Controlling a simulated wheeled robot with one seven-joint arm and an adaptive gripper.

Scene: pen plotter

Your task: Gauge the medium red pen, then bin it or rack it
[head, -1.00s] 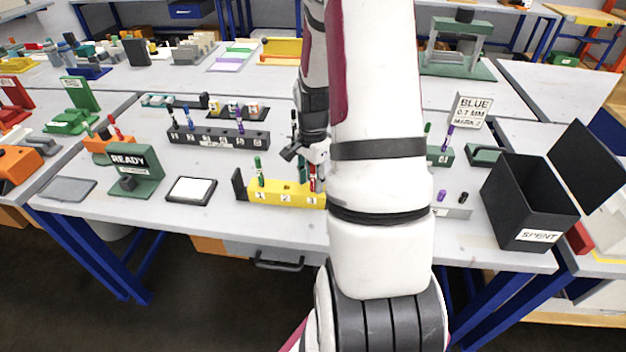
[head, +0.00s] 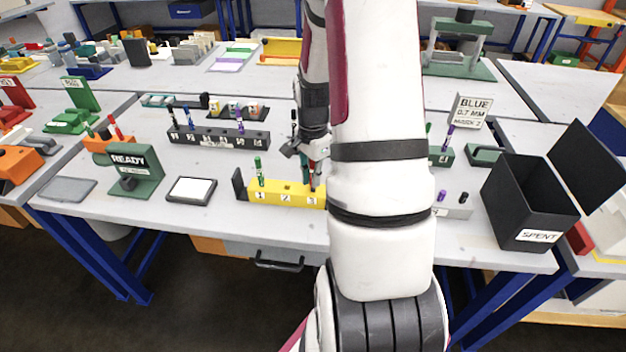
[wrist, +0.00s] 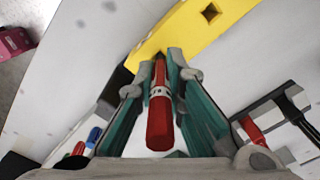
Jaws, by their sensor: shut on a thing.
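My gripper (wrist: 163,62) is shut on a red pen (wrist: 160,115), which has a white band with markings and points away from the wrist camera. The pen's tip is at the yellow gauge block (wrist: 185,40); I cannot tell whether it sits in a hole. In the head view my gripper (head: 310,152) is over the right end of the yellow block (head: 275,197), near the mark 3, partly behind my arm. A green pen (head: 258,168) stands at mark 1. The black SPENT bin (head: 510,205) is open at the right. A dark rack (head: 220,138) holds pens behind.
A green READY stand (head: 135,170) and a white-topped pad (head: 191,190) are left of the yellow block. A sign (head: 472,110) reads BLUE 0.7 MM MARK 2. A grey holder (head: 458,211) with small caps lies left of the bin. My arm hides the table's middle.

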